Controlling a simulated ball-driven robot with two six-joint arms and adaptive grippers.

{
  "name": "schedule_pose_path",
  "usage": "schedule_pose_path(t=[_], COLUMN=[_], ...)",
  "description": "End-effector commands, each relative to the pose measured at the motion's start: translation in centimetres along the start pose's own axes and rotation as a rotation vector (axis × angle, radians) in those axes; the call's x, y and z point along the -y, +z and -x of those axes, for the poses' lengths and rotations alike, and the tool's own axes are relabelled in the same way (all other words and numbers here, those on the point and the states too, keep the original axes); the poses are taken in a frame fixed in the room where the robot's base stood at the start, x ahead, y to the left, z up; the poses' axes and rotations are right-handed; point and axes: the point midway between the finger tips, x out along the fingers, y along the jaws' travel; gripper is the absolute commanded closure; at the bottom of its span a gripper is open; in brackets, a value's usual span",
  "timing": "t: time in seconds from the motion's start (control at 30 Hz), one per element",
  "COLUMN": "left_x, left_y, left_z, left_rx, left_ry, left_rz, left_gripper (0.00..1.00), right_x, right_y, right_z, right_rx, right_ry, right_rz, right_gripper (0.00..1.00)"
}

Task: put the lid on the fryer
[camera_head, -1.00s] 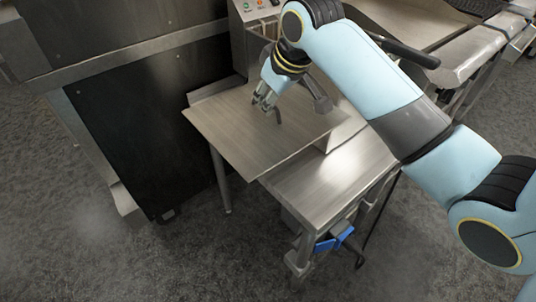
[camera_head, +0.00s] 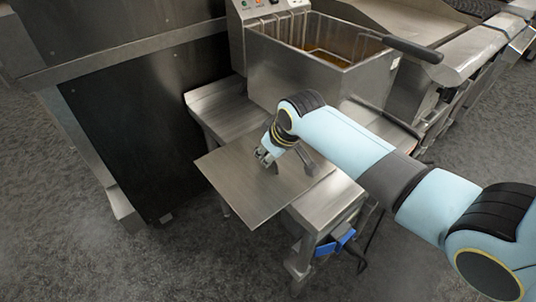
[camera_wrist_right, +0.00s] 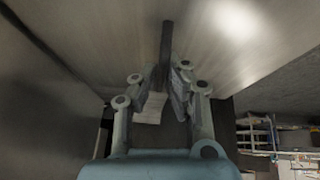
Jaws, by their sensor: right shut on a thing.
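The lid (camera_head: 245,198) is a flat brushed-metal sheet with a dark handle. My right gripper (camera_head: 267,160) is shut on the lid's handle and holds the lid in front of the fryer, low over the metal stand. In the right wrist view my right gripper (camera_wrist_right: 163,85) has its fingers closed around the dark handle (camera_wrist_right: 166,45), with the lid's metal face (camera_wrist_right: 240,50) beyond them. The fryer (camera_head: 320,78) is an open metal tank with amber oil and a wire basket inside. My left gripper is not in view.
A black-handled basket grip (camera_head: 413,50) sticks out to the right over the fryer's rim. The metal stand (camera_head: 330,203) lies below the lid. A tall dark cabinet (camera_head: 140,120) stands close on the left. Grey floor is open in front.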

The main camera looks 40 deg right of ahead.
Motion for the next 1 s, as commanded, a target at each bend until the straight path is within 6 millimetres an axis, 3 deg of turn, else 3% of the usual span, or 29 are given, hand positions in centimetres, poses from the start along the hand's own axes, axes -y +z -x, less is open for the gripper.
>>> schedule_pose_path(t=[0.27, 0.3, 0.47, 0.77, 0.87, 1.0], left_x=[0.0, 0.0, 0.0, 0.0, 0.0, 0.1], left_y=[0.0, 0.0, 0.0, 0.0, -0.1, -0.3], left_z=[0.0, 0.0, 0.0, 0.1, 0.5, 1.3], left_rx=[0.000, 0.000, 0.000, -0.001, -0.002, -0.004], left_ry=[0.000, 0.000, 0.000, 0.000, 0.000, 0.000], left_rz=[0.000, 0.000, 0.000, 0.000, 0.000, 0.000], left_gripper=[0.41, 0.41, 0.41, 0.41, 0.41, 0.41], right_x=[0.0, 0.0, 0.0, 0.0, -0.1, -0.1], right_y=[0.0, 0.1, 0.0, -0.1, -0.1, -0.2], right_z=[-0.1, -0.1, -0.1, 0.2, 1.3, 4.2], right_rx=[-0.002, 0.000, 0.000, -0.001, 0.000, -0.002], right_ry=[0.001, 0.000, 0.000, 0.001, 0.001, 0.002], right_rz=[0.000, 0.000, 0.000, 0.000, 0.001, 0.001], right_gripper=[1.00, 0.90, 0.70, 0.70, 0.70, 0.70])
